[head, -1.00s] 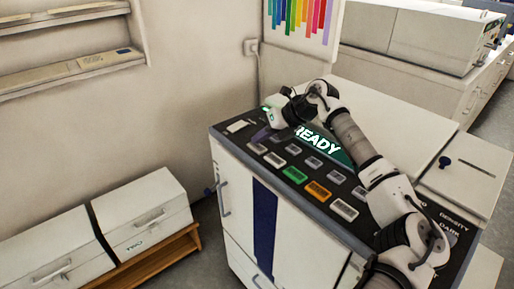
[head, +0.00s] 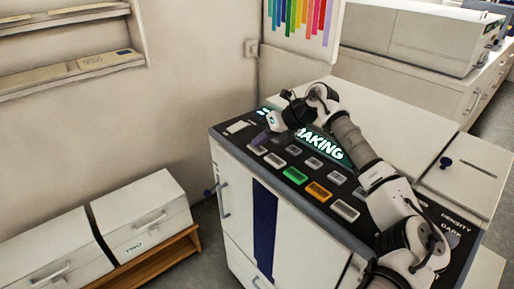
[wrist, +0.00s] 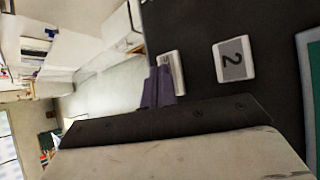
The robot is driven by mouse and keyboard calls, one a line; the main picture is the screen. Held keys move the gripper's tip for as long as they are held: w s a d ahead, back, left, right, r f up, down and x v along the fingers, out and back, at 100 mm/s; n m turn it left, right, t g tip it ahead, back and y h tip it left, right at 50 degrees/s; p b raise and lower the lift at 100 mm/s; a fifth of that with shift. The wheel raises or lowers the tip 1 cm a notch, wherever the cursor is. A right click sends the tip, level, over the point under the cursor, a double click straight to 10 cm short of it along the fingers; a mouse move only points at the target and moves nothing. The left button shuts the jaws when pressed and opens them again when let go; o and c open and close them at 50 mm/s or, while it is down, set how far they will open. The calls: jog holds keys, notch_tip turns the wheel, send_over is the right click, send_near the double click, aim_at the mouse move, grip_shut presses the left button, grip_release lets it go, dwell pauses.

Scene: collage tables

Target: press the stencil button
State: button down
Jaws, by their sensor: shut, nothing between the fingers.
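The machine's dark control panel (head: 290,205) carries two rows of buttons, including a green one (head: 295,175) and an orange one (head: 318,191). None is legibly marked stencil in the head view. My gripper (head: 261,138) is shut and empty, low over the panel's far left end, by a pale button (head: 257,150). In the wrist view its purple fingertips (wrist: 158,88) are at a pale button (wrist: 173,62), which they partly cover. I cannot tell whether they touch it. A button marked 2 (wrist: 234,60) lies beside it. The lit display (head: 328,148) reads "MAKING", its start hidden by my arm.
The white machine body (head: 232,190) has a front handle. A wall with a colour chart (head: 300,20) stands behind it. White drawer boxes (head: 140,215) sit on a low wooden stand at left. The near right panel holds density markings.

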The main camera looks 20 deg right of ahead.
aim_at(261, 148)
dwell(0.4)
jog(key=shift+r+p, duration=0.35)
jog(key=shift+r, duration=0.35)
jog(key=shift+r, duration=0.1)
jog(key=shift+r+p, duration=1.3)
jog(key=shift+r, duration=1.15)
